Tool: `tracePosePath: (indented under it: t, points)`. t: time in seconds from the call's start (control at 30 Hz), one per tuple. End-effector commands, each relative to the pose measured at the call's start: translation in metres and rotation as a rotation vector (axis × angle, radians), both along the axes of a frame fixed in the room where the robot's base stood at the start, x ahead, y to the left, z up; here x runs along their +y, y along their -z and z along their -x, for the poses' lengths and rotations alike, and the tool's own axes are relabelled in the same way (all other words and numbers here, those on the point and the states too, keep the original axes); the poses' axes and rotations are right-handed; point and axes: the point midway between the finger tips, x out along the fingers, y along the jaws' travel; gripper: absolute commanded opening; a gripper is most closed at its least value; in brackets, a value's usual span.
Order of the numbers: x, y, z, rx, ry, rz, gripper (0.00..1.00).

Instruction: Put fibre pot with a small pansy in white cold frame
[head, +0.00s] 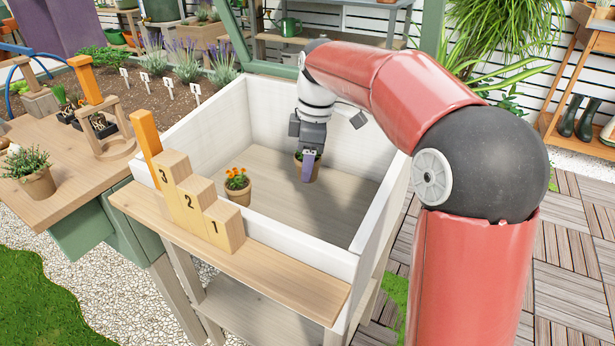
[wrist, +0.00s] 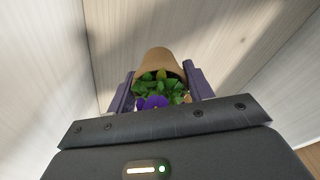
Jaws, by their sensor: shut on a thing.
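The white cold frame (head: 350,256) is an open box with white walls and a pale wood floor. My gripper (head: 308,168) reaches down inside it, near the back right of its floor. The gripper is shut on the fibre pot with a small pansy (head: 315,171), mostly hidden behind a finger in the head view. In the wrist view, the brown pot (wrist: 158,62) sits between the two dark fingers (wrist: 160,92), with green leaves and a purple flower. I cannot tell whether the pot touches the floor.
A pot with orange flowers (head: 238,186) stands inside the frame near its left front wall. A numbered wooden step block (head: 190,203) and an orange post (head: 146,135) stand on the front ledge. Free floor lies between the two pots.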

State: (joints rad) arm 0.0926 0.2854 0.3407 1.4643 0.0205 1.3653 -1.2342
Motion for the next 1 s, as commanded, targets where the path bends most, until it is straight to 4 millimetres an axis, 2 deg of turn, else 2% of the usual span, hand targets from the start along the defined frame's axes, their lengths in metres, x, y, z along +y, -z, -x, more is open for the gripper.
tracePosePath:
  t: [0.1,0.23,0.67,0.7,0.87,1.0]
  points:
    - [0.000,0.022,0.001,0.005,0.000,0.001,0.27]
    - [0.000,0.038,0.000,0.002,0.001,0.001,0.27]
    - [0.000,0.045,0.000,0.001,0.001,0.001,0.27]
    - [0.000,0.045,0.000,0.001,0.001,0.001,0.54]
    - [0.000,0.045,0.000,0.001,0.001,0.001,0.73]
    - [0.000,0.044,0.000,0.001,0.001,0.001,0.73]
